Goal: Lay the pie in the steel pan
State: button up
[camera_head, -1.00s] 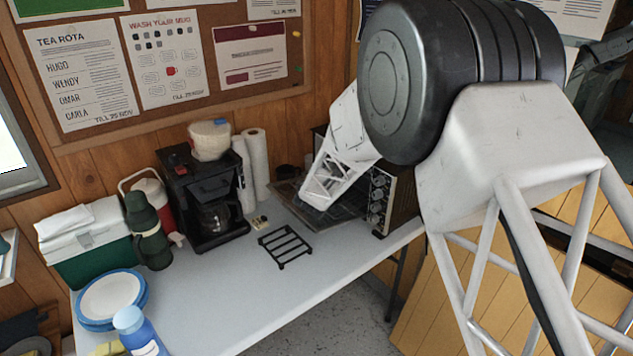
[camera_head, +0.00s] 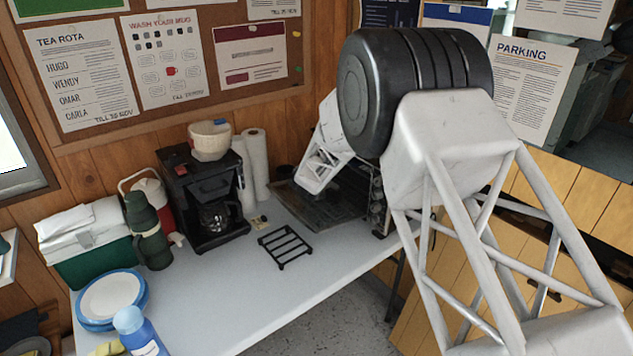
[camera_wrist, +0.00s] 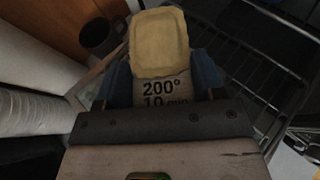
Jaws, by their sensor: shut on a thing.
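In the wrist view the pie (camera_wrist: 160,42) is a pale yellow rounded rectangle with a crimped rim. It sits at the tips of my gripper (camera_wrist: 162,82), whose blue fingers are shut on it from both sides. A pale surface printed "200° 10 min" shows between the fingers, just below the pie; I cannot tell if it belongs to it. In the head view my arm hides the gripper and pie. I cannot make out the steel pan for certain in either view.
A toaster oven (camera_head: 377,205) stands at the table's right end, its dark door (camera_head: 318,208) lowered. A wire rack (camera_wrist: 262,60) is right of the pie. Paper rolls (camera_head: 256,165), a coffee maker (camera_head: 205,195) and a black trivet (camera_head: 285,246) stand nearby.

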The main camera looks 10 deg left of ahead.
jog(key=shift+f, duration=0.15)
jog(key=shift+f, duration=1.6)
jog(key=shift+f, duration=0.55)
